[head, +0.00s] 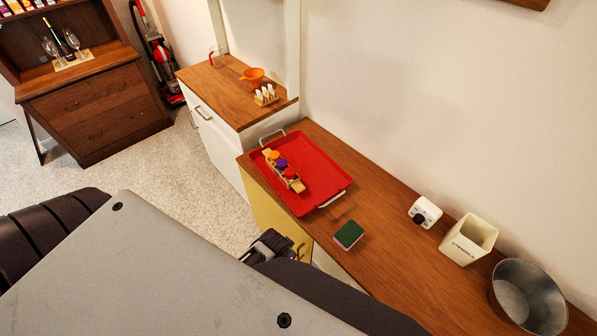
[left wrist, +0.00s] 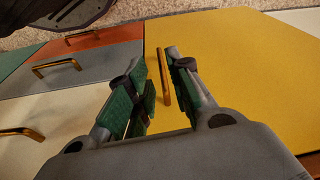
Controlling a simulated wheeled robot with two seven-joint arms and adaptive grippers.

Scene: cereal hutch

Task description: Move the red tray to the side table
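The red tray (head: 318,168) lies on the long wooden counter (head: 385,225), at its far left end. It has a metal handle at each end. A wooden holder (head: 283,171) with orange, purple and red pieces rests in it. My left gripper (head: 270,246) is in front of the counter, below and apart from the tray. In the left wrist view my left gripper (left wrist: 155,70) is open, its green-padded fingers near the brass handle (left wrist: 164,76) of a yellow door (left wrist: 235,75). Contact with the handle is unclear. No thing is clearly identifiable as the side table. My right gripper is not seen.
A green sponge (head: 349,234), white timer (head: 424,212), cream utensil pot (head: 470,240) and metal bowl (head: 527,298) stand on the counter. A white cabinet (head: 225,150) with a wooden top adjoins its far end. A brown hutch (head: 95,110) stands across the carpet.

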